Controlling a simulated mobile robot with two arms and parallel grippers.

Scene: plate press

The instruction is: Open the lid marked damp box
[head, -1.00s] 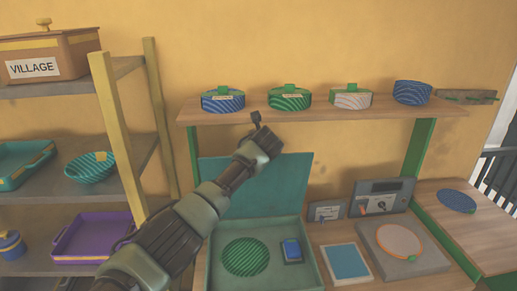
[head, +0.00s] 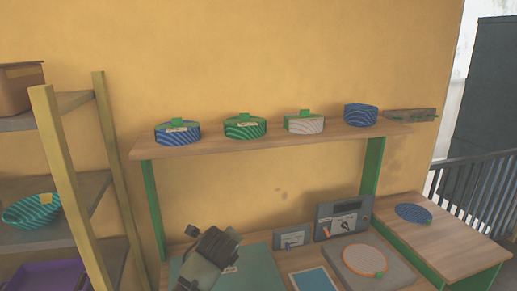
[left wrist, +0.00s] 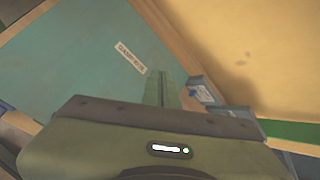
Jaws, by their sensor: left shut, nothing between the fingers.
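The teal lid (head: 258,268) lies low at the bottom edge of the head view, its label side up, and looks lowered over its box. Its near part is cut off and the box's inside does not show. In the left wrist view the lid (left wrist: 70,60) fills the upper left, with a pale label (left wrist: 131,58) that reads as damp box. My left gripper (head: 222,238) is over the lid's back left part. Its fingers (left wrist: 162,80) are shut and empty, near the label; I cannot tell if they touch the lid. My right gripper is not in view.
A shelf (head: 270,142) with several round boxes stands above the bench. Right of the lid are a grey panel (head: 343,218), a blue-topped tile (head: 313,280) and a grey plate with an orange-rimmed disc (head: 364,259). A side rack post (head: 72,190) stands at left.

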